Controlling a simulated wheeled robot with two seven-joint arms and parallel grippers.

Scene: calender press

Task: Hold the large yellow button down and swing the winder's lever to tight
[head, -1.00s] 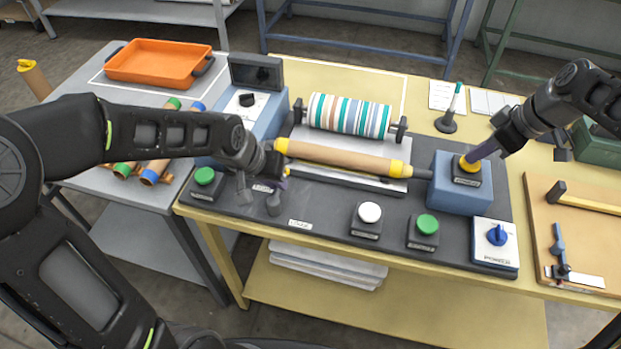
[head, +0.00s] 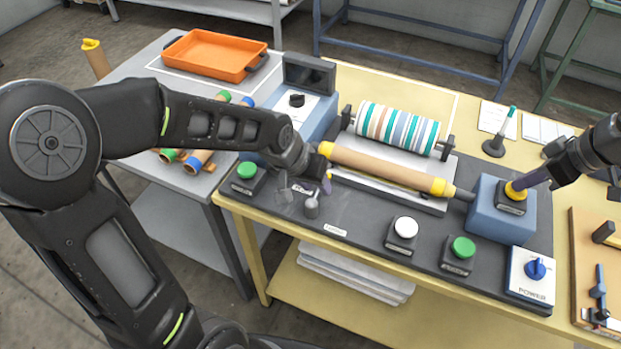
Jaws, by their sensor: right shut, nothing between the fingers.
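The large yellow button (head: 513,192) sits on a black base on the blue block at the right of the machine. My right gripper (head: 522,184) is shut and empty, its tip against the button's top; how far down the button is cannot be told. My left gripper (head: 326,182) is at the left end of the winder's brown roll (head: 385,167), pointing down; its fingers are small and partly hidden by its wrist. A grey knob (head: 311,206), which looks like the winder's lever, stands just below left of it, near the "LOOSE" label (head: 334,229). The gap between them is unclear.
Green buttons (head: 246,171) (head: 462,247), a white button (head: 405,227) and a blue power switch (head: 535,268) stand on the dark mat. A striped roll (head: 397,135) lies behind the winder. An orange tray (head: 213,55) is on the grey side table.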

